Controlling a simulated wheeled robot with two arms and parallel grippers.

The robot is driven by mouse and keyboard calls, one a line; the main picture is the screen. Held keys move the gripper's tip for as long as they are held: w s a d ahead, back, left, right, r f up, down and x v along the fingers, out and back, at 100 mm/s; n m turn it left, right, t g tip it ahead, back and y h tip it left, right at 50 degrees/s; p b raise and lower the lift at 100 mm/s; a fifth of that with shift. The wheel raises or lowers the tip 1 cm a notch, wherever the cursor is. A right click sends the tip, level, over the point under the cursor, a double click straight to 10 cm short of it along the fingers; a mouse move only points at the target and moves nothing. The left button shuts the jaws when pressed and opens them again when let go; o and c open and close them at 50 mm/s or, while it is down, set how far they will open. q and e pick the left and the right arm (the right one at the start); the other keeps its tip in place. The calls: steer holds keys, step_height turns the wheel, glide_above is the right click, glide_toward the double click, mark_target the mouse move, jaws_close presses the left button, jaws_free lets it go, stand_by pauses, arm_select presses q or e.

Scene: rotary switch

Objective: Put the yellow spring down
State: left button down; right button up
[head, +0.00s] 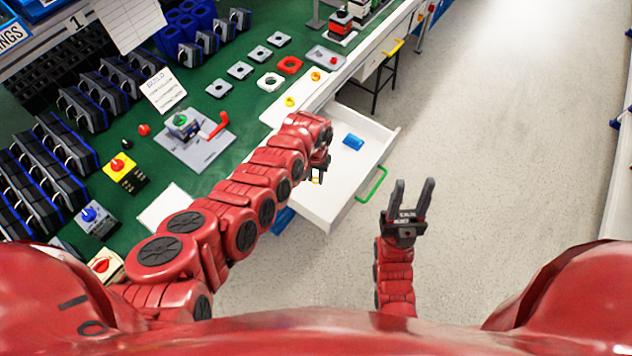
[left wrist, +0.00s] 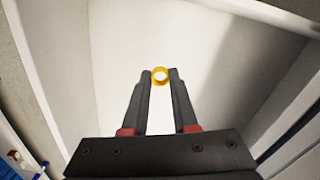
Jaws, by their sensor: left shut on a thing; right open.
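The yellow spring (left wrist: 160,76) is a small yellow ring held between the fingertips of my left gripper (left wrist: 160,78) in the left wrist view. Below it is the white floor of the open drawer (left wrist: 205,50). In the head view my left gripper (head: 318,172) is over the left part of the drawer, and a bit of the yellow spring (head: 316,181) shows at its tips. I cannot tell how high the spring is above the drawer floor. My right gripper (head: 408,198) is open and empty, to the right of the drawer over the grey floor.
A blue piece (head: 353,142) lies in the drawer, which has a green handle (head: 371,186). The green bench top (head: 225,118) holds a grey fixture (head: 195,140) with a red lever and several switch parts. The drawer floor around the blue piece is bare.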

mark_target(316, 189)
arm_select(q)
step_height(316, 189, down, 5)
steer(key=b, duration=0.3)
steer(key=shift+d, duration=0.1)
steer(key=shift+f, duration=0.15)
steer(key=c, duration=0.7)
jaws_free()
